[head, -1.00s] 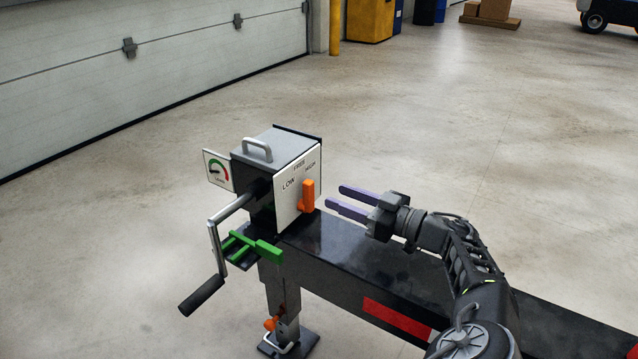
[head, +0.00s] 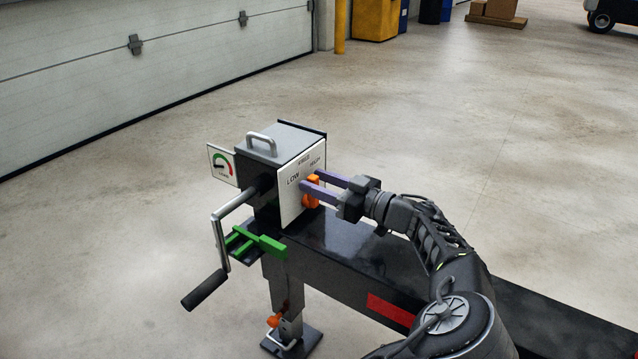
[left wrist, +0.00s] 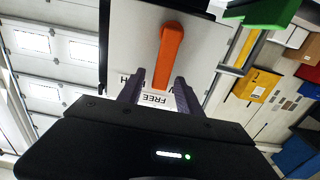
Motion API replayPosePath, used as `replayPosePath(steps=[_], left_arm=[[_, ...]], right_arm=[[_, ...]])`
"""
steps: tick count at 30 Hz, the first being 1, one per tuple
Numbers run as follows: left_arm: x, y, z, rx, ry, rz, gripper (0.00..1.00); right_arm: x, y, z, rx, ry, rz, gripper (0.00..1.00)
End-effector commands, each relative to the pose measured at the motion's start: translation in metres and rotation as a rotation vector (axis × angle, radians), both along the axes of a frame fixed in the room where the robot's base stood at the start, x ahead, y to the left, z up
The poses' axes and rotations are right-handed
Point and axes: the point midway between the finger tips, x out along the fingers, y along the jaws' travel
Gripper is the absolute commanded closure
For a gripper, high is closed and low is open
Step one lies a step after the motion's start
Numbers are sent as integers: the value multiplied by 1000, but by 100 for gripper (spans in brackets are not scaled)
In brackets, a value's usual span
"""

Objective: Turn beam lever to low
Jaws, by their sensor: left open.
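The orange beam lever (head: 311,200) is on the white front plate (head: 288,200) of a grey and black box, marked LOW at left, FREE at top and HIGH at right. In the left wrist view the lever (left wrist: 168,55) points toward the FREE mark. My left gripper (head: 310,180) is open at the plate, its purple fingers partly hiding the lever. In the left wrist view the lever's free end lies between the fingers (left wrist: 160,78), with space visible beside it; I cannot tell whether they touch. My right gripper is not in view.
A crank with a black handle (head: 205,290) and a green bracket (head: 258,243) stick out at the box's left. A small gauge (head: 222,165) is behind them. The long black beam (head: 360,262) runs under my arm. The floor around is clear.

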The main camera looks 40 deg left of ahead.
Motion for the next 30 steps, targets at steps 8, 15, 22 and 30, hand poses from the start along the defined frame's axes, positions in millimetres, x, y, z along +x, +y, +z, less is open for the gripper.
replayPosePath(steps=[8, 15, 22, 30], left_arm=[[0, 0, 0, 0, 0, 0, 70], [0, -1, 0, 0, 0, 0, 90], [0, -1, 0, 0, 0, 0, 100], [0, -1, 0, 0, 0, 0, 100]], right_arm=[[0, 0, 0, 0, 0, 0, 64], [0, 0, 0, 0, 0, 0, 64], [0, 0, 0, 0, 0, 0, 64], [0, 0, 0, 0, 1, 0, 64]])
